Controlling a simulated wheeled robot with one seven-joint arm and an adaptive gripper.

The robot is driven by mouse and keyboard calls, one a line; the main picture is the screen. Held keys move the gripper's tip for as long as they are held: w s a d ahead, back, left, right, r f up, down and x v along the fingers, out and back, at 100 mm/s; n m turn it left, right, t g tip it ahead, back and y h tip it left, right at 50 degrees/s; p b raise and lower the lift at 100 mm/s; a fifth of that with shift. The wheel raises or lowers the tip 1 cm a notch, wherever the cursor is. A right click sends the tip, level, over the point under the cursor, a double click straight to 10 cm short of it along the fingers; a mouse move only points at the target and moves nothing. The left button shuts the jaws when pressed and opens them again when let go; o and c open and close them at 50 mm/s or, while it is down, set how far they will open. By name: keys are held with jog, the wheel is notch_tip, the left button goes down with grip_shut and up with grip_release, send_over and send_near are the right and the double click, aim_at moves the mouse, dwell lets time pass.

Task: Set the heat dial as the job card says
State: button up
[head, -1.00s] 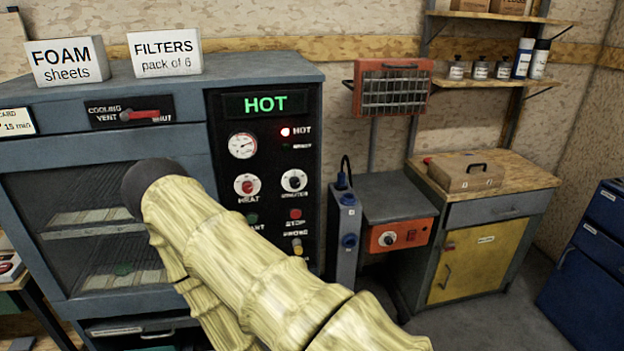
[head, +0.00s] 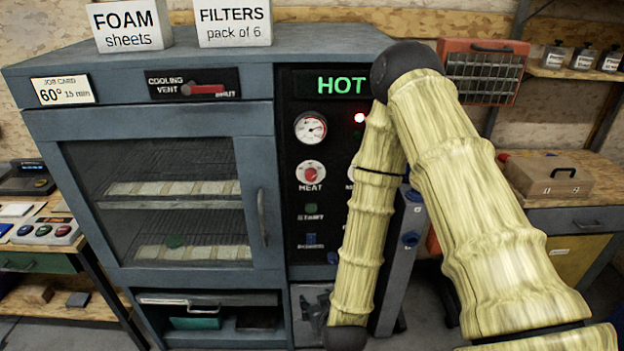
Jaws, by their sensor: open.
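The job card (head: 63,90) on the cabinet's upper left reads 60° and 15 min. The heat dial (head: 311,174), a red knob on a white round face, sits on the black control panel; its exact setting is too small to read. The round gauge (head: 310,128) is above it, and the green display (head: 340,85) reads HOT beside a lit red lamp (head: 360,118). My forearm covers most of the minutes dial. My gripper (head: 317,302), dark and small, appears low before the cabinet, below the dial and apart from it. It looks open and empty.
The cabinet's glass door (head: 165,200) is shut, with trays inside. The cooling vent lever (head: 205,89) is above it. Start button (head: 310,209) and a blue switch (head: 311,239) sit below the dial. A grey post (head: 405,250) stands close right. Side benches flank the cabinet.

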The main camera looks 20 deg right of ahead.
jog(key=w+r+t+h, duration=0.1)
jog(key=w+r+t, duration=0.1)
jog(key=w+r, duration=0.3)
jog(key=w+r+t+h, duration=0.1)
jog(key=w+r+t, duration=0.15)
jog(key=r, duration=0.45)
jog(key=m+t+h, duration=0.2)
jog(key=t+h, duration=0.1)
send_near(311, 177)
jog(key=p+x, duration=0.3)
jog(key=x, duration=0.5)
jog(key=shift+r, duration=0.2)
jog(key=shift+w+d+f+p, duration=0.1)
jog(key=shift+w+d+p, duration=0.1)
jog(key=shift+w+p, duration=0.25)
jog(key=shift+w, duration=0.1)
jog(key=c, duration=1)
